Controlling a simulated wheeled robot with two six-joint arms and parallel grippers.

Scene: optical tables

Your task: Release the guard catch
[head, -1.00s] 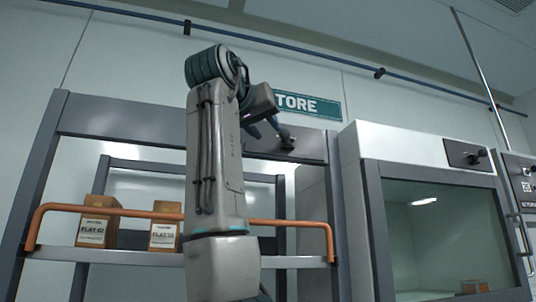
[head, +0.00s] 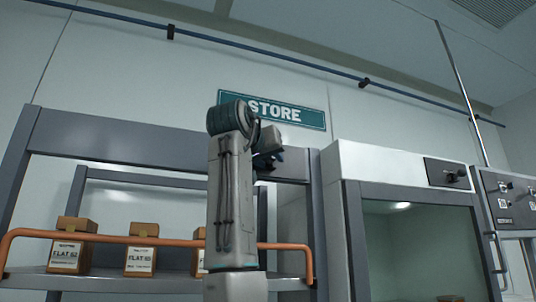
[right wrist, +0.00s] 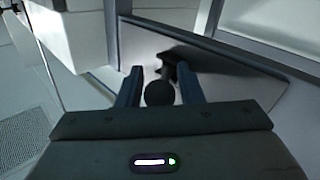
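The guard catch appears to be the dark round knob and lever (right wrist: 159,94) on a sloping grey plate (right wrist: 232,80) in the right wrist view. My right gripper (right wrist: 160,72) has its two fingers apart, one on each side of the knob, with narrow gaps showing. In the head view my right gripper (head: 270,160) is at the right end of the rack's top beam, below the STORE sign; it hides the catch there. The orange guard bar (head: 150,240) runs across the front of the shelf. My left gripper is not in view.
Several brown boxes, including one labelled FLAT (head: 68,250), stand on the shelf (head: 110,284) behind the bar. A glass-fronted cabinet (head: 355,240) stands right of the rack. A control panel (head: 507,205) is at the far right. A blue pipe (head: 270,52) crosses the wall.

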